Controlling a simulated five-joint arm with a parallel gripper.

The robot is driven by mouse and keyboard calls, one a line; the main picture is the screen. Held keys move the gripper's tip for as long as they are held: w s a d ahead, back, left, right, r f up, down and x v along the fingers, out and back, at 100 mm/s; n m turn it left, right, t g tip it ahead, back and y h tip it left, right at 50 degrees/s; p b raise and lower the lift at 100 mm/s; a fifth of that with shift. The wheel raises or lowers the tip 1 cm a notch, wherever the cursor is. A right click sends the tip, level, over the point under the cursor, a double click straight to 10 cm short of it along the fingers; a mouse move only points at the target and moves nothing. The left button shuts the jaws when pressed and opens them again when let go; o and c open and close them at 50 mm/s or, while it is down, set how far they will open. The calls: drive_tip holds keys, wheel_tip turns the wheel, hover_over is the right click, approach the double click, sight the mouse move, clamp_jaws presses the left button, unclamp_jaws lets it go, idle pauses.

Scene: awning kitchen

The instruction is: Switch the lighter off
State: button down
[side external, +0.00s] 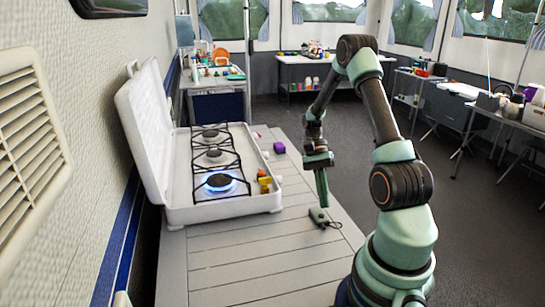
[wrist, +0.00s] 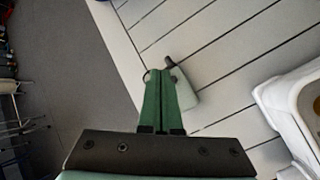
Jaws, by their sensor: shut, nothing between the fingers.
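A small grey-green object with a dark tip, which looks like the lighter (side external: 318,215), lies on the slatted table below my gripper (side external: 324,203). A thin dark loop shows beside it. In the wrist view the lighter (wrist: 187,92) is partly hidden behind the green fingers of my gripper (wrist: 160,73). The fingers are shut and empty, pointing down close to it; I cannot tell whether they touch it. No flame shows at the lighter, and its switch cannot be made out.
A white gas stove (side external: 225,208) with an open lid stands on the table to the left. Its front burner (side external: 220,181) burns with a blue flame. The table's front (side external: 255,270) is clear.

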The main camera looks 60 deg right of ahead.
sight(321, 215)
drive_tip(key=shift+r, duration=2.25)
drive_tip(key=w+a+r+n+t+h, duration=0.1)
drive_tip(key=w+a+r+n+t, duration=0.1)
drive_tip(key=a+r+n, duration=0.3)
drive_tip(key=w+a+r+n+t+h, duration=0.2)
drive_tip(key=a+r+n+t, duration=0.3)
drive_tip(key=a, duration=0.5)
drive_tip(key=w+a+r+n+t+h, duration=0.2)
drive_tip(key=w+a+r+n+t, duration=0.1)
drive_tip(key=a+r+n, duration=0.2)
drive_tip(key=a+n, duration=0.2)
drive_tip(key=a, duration=0.1)
drive_tip(key=shift+w+r+t, duration=0.25)
drive_tip(key=shift+t, duration=0.05)
